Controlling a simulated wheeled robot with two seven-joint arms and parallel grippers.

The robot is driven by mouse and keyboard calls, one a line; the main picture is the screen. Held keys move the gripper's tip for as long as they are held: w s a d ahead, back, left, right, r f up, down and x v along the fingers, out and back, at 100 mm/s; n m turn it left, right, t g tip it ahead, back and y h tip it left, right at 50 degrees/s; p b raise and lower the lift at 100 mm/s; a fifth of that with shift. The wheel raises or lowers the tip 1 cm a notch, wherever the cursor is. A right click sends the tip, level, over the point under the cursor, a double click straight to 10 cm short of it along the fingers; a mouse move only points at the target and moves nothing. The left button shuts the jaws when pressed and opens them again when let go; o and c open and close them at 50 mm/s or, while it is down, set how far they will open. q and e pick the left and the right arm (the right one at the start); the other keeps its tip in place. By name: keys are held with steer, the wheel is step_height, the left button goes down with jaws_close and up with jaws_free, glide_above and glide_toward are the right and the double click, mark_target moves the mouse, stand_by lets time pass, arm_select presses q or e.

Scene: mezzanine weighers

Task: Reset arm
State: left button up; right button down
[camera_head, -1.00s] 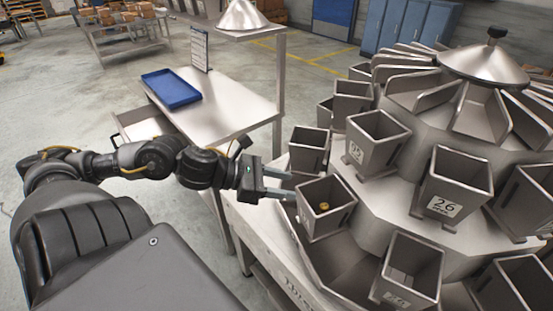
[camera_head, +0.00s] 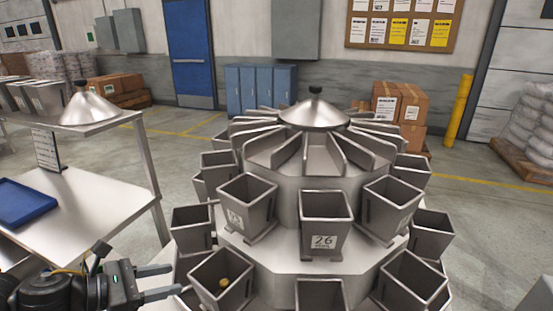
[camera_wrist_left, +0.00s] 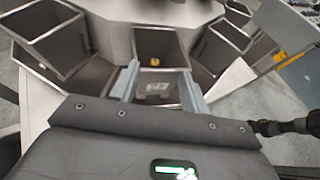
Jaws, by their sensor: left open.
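My left gripper (camera_head: 158,283) is in the lower left of the head view, its two fingers apart. It is beside a metal hopper bucket (camera_head: 240,291) that has a small yellow-brown item (camera_head: 223,282) inside. In the left wrist view the open fingers (camera_wrist_left: 164,88) point at this bucket (camera_wrist_left: 163,36), and the item (camera_wrist_left: 154,62) shows inside it. Nothing is between the fingers. I cannot tell whether the fingers touch the bucket wall. My right gripper is not in view.
The multihead weigher (camera_head: 290,198) with several buckets fills the middle, one labelled 26 (camera_head: 326,210). A steel table (camera_head: 104,205) with a blue tray (camera_head: 22,203) stands at left. Cartons (camera_head: 398,105) and blue lockers (camera_head: 262,88) are behind. Open floor lies at right (camera_head: 490,215).

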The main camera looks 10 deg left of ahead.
arm_select(q)
steer(key=s+a+f+n+y, duration=0.2)
steer(key=f+n+y, duration=0.45)
steer(key=n, duration=0.75)
steer(key=s+a+f+n+y, duration=0.3)
steer(key=f+n, duration=0.7)
steer(key=n, duration=0.3)
steer(key=s+d+f+n+g, duration=0.7)
steer(key=s+d+f+n, duration=0.4)
steer(key=n, duration=0.4)
step_height(320, 180, down, 24)
steer(key=g, duration=0.1)
steer(key=s+a+f+g, duration=0.1)
steer(key=s+a+f, duration=0.1)
steer(key=s+f, duration=1.3)
steer(key=shift+s+a+m+h, duration=0.25)
steer(key=shift+s+m+h, duration=0.1)
steer(key=shift+s, duration=0.5)
